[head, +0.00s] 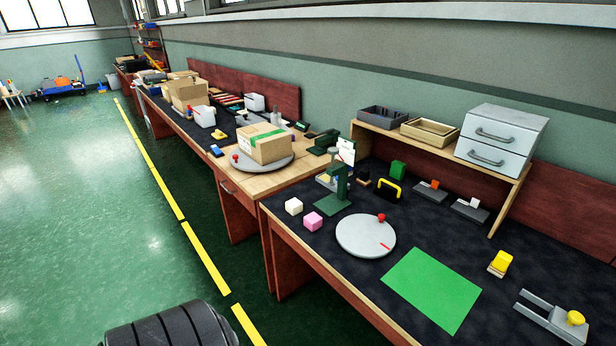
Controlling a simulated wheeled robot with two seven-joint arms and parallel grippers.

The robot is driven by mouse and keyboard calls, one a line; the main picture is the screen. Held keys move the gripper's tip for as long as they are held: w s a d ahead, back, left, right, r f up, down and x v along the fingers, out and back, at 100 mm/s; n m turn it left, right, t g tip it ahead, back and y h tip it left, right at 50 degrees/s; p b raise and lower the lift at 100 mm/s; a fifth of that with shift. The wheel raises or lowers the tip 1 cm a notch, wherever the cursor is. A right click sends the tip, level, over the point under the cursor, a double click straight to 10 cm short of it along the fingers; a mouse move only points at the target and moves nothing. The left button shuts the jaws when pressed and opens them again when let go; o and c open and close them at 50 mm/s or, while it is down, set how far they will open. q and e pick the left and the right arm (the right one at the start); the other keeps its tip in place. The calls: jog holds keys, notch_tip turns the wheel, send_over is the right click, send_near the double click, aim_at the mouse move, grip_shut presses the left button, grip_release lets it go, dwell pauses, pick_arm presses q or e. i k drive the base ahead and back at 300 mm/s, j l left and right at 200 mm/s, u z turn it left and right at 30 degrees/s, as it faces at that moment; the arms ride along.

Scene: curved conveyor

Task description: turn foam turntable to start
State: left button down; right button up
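A light grey round turntable (362,238) lies flat on the dark mat of the near bench. A red knob (381,217) stands near its far right rim. A short red mark (385,246) shows near its right edge. A second grey turntable (240,166) with a red knob stands farther back under a cardboard box (264,143). Neither of my grippers shows in the head view.
A green sheet (433,289) lies right of the turntable. A green stand (336,192) is behind it. A grey forked fixture with a yellow knob (575,318) is at lower right. Drawers (500,140) sit on a wooden shelf at the back.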

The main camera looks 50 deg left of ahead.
aim_at(364, 236)
jog(key=k+j+u, duration=0.1)
jog(key=u, duration=0.9)
